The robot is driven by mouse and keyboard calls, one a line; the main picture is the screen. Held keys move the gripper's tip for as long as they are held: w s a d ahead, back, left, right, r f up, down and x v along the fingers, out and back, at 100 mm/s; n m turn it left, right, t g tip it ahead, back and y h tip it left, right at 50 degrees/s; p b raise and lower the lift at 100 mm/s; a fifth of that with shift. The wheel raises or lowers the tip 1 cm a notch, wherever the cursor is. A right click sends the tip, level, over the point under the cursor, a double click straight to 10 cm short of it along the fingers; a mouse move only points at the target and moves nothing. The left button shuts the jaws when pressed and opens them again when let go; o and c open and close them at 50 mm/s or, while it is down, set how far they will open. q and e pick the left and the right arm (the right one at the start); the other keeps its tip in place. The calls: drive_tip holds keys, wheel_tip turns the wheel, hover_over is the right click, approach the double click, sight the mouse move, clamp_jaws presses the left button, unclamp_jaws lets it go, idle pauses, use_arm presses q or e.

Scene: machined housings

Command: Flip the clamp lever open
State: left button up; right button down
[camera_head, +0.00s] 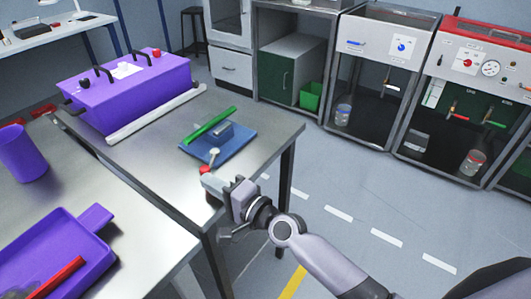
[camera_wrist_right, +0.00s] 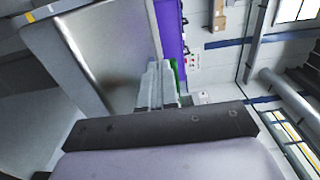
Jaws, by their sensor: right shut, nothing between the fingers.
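A blue plate (camera_head: 232,146) lies near the right end of the metal table. On it are a small grey block (camera_head: 219,133), a long green bar (camera_head: 208,125) tilted up to the right, and a pale round knob (camera_head: 214,153) at the near edge. I cannot tell for sure which part is the clamp lever. My right gripper (camera_head: 211,182) is shut and empty at the table's right edge, on the near side of the plate and apart from the green bar. In the wrist view its fingers (camera_wrist_right: 156,86) partly hide a green part (camera_wrist_right: 181,72). My left gripper is not in view.
A small red piece (camera_head: 205,170) shows just beyond the right fingertips. A purple case (camera_head: 130,90) stands at the table's back left, with a pale bar (camera_head: 155,115) before it. A purple tray (camera_head: 60,250) and cup (camera_head: 22,153) are at left. Open floor lies right.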

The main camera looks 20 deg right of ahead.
drive_tip(key=shift+w+a, duration=0.1)
drive_tip(key=shift+a, duration=0.45)
drive_tip(key=shift+r, duration=0.1)
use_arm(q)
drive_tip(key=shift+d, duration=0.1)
